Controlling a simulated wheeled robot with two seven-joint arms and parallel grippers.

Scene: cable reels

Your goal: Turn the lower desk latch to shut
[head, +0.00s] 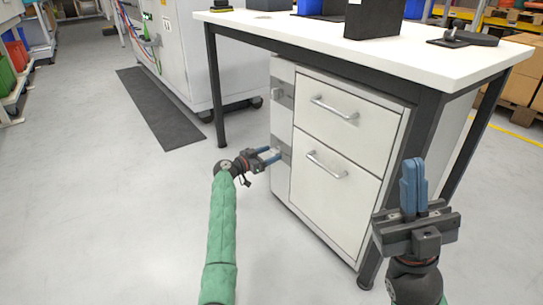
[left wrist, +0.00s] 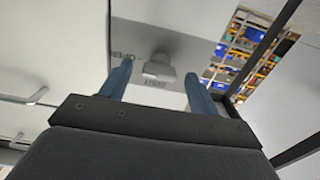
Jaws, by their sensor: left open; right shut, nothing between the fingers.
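The lower desk latch (left wrist: 158,68) is a small grey knob on a grey plate (left wrist: 185,50) with small lettering beside it. In the left wrist view it shows between my left gripper's two blue fingers, with gaps on both sides. In the head view my left gripper (head: 273,155) is open at the lower plate on the left part of the white drawer cabinet (head: 330,125), and mostly hides the latch. The upper latch (head: 277,93) sits above it. My right gripper (head: 412,161) is shut and empty, fingers pointing up, in front of the desk's right leg.
The cabinet has two drawers with bar handles, an upper (head: 335,108) and a lower (head: 327,165). The white desk top (head: 285,27) overhangs them on dark legs (head: 216,90). A dark mat (head: 160,108) lies at the left. The floor (head: 130,220) at front left is clear.

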